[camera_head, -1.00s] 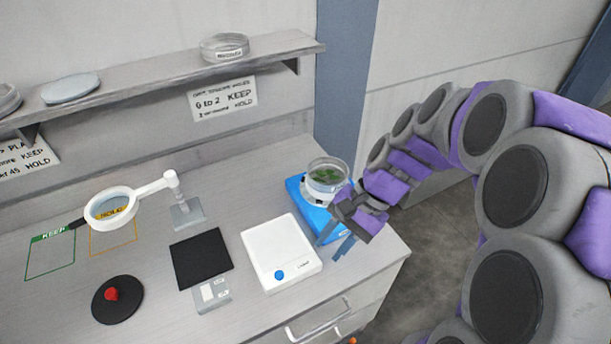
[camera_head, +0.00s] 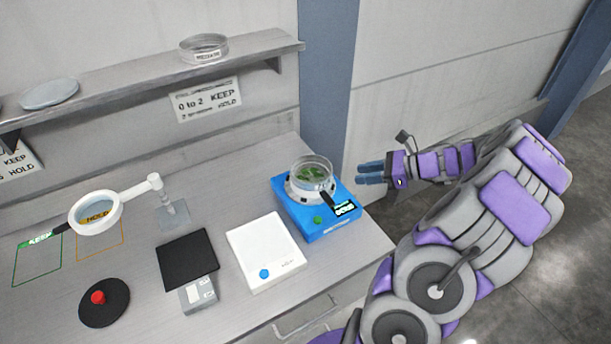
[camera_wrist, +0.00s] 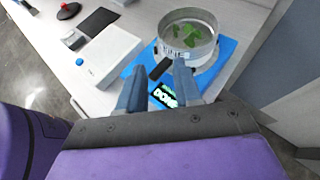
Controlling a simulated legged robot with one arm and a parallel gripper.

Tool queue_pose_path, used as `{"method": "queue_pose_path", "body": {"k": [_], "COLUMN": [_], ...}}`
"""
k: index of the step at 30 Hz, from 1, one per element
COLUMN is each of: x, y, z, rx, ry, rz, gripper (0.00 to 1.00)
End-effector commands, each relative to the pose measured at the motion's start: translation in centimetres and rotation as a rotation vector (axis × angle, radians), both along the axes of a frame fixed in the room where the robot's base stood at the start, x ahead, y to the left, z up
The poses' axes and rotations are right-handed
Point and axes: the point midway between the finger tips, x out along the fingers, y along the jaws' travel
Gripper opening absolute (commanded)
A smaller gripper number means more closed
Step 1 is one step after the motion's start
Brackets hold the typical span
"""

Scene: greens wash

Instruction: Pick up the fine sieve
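The fine sieve (camera_head: 296,177) is a round clear-walled sieve with green leaves in it and a dark handle. It sits on a blue device (camera_head: 300,226) at the right end of the bench. In the wrist view the sieve (camera_wrist: 204,51) carries a label that seems to read FINE, and its handle (camera_wrist: 160,69) points towards my fingers. The blue device's display (camera_wrist: 165,95) reads DONE. My gripper (camera_head: 369,174) is to the right of the sieve, apart from it. In the wrist view my gripper (camera_wrist: 157,80) is open and empty, with a gap between its fingers.
A white scale-like box (camera_head: 265,250), a black mat (camera_head: 188,260) and a red-knobbed disc (camera_head: 104,303) lie left on the bench. A magnifier (camera_head: 96,213) stands behind them. A sieve labelled MEDIUM (camera_head: 203,47) is on the shelf (camera_head: 150,76). A blue-grey post rises behind the device.

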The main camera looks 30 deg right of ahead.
Motion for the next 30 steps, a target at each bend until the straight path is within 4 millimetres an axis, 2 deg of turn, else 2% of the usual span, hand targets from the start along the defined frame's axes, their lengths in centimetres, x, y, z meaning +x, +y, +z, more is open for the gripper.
{"method": "queue_pose_path", "body": {"k": [15, 25, 30], "x": [6.4, 8.2, 9.8], "y": [5.6, 7.3, 8.8], "z": [-4.5, -5.5, -6.9], "rx": [0.005, 0.002, 0.003], "ry": [0.0, -0.001, 0.001], "rz": [0.008, 0.007, 0.01], "gripper": [0.34, 0.34, 0.34]}}
